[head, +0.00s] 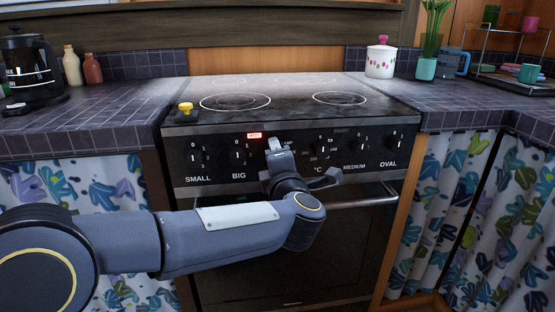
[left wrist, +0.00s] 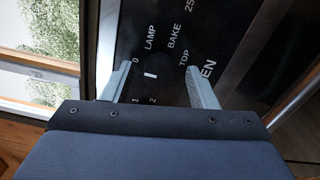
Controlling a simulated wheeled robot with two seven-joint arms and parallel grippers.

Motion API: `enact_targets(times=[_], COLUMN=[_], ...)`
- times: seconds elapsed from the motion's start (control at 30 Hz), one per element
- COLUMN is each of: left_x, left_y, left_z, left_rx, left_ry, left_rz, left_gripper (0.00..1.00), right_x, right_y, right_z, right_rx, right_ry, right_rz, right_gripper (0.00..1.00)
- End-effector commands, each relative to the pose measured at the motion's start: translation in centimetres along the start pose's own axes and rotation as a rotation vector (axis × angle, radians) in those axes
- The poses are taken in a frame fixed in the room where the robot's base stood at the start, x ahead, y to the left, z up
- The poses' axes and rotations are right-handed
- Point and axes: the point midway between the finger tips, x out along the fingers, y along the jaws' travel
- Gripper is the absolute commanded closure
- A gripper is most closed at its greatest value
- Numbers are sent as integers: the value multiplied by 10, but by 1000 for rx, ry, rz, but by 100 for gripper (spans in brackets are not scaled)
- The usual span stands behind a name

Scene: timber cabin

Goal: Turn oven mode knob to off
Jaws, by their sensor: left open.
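The oven mode knob is mostly hidden behind my left gripper (head: 302,160) in the head view, on the dark control panel (head: 222,152). In the left wrist view a short white mark (left wrist: 150,75), which looks like the knob's pointer line, shows between the fingers. The labels LAMP, BAKE, TOP and the numbers 0, 1, 2 surround it. The knob's black outline blends into the panel. My left gripper (left wrist: 162,82) is open, its fingers on either side of the mark. I cannot tell whether they touch the knob. My right gripper is not in view.
Other knobs sit on the panel, including the BIG knob (head: 238,156) and the OVAL knob (head: 395,143). The oven handle (head: 365,200) juts out below. A yellow-topped item (head: 185,109) stands at the cooktop's left corner. The cooktop (head: 290,88) is otherwise clear.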

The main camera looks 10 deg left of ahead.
Motion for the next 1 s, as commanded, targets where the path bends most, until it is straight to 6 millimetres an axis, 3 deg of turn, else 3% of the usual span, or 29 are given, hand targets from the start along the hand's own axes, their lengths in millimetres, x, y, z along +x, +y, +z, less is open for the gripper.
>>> enact_targets(times=[0.23,0.63,1.0], left_x=[-10,-71,-78], left_y=[1,1,0], left_z=[1,1,0], left_rx=[1,1,0], left_ry=[-3,-3,0], left_rz=[-1,0,0], left_gripper=[47,47,47], right_x=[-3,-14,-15], right_y=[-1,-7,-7], right_z=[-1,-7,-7], right_rx=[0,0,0], right_ry=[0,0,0], right_rz=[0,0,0], right_gripper=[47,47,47])
